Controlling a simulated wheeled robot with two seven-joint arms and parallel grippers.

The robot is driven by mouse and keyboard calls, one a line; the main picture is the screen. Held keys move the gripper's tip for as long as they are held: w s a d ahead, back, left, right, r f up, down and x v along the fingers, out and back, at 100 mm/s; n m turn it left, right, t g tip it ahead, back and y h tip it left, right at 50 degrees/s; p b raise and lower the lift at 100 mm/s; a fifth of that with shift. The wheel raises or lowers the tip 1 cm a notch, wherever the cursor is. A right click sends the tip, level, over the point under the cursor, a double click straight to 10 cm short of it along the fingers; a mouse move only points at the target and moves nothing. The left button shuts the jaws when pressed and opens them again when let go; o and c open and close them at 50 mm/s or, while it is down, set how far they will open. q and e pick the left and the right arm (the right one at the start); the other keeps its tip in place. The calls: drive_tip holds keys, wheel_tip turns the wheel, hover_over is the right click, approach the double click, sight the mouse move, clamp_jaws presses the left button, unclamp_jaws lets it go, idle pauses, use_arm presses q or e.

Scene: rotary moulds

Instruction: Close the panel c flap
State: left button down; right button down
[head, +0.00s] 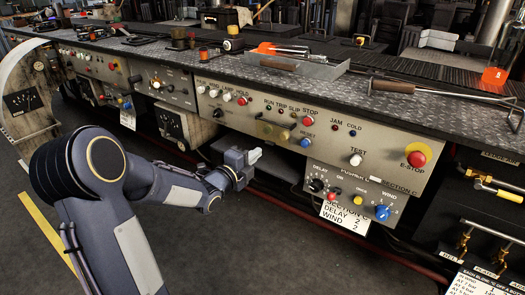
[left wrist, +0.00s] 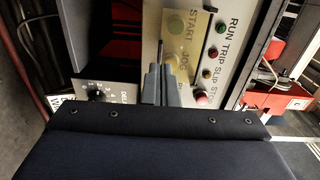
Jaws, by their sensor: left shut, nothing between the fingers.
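Panel C (head: 352,187) is the lower box under the right part of the console, marked SECTION C. Its delay knob, small buttons and blue WIND knob (head: 382,212) are uncovered. My left gripper (head: 254,156) is shut and empty, in front of the dark recess left of panel C and apart from the panel in the head view. In the left wrist view its fingers (left wrist: 160,84) point at the console, between the DELAY knob (left wrist: 96,95) and the START/JOG plate (left wrist: 180,40). My right gripper is out of view.
The console face (head: 300,125) with lamps and buttons overhangs panel C. A red E-STOP (head: 415,158) sits to the right. A white card (head: 345,215) hangs at panel C's lower edge. Brass valves (head: 465,235) stand at far right. The floor (head: 230,255) in front is clear.

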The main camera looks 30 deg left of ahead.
sight(271, 141)
use_arm(q)
drive_tip(key=shift+w+d, duration=0.15)
drive_tip(key=shift+w, duration=1.95)
drive_tip(key=shift+f+b, duration=0.1)
drive_tip(key=shift+b, duration=0.25)
drive_tip(key=w+b, duration=0.1)
drive_tip(key=b, duration=0.2)
drive_tip(key=shift+t, duration=0.4)
drive_tip(key=shift+b, duration=0.3)
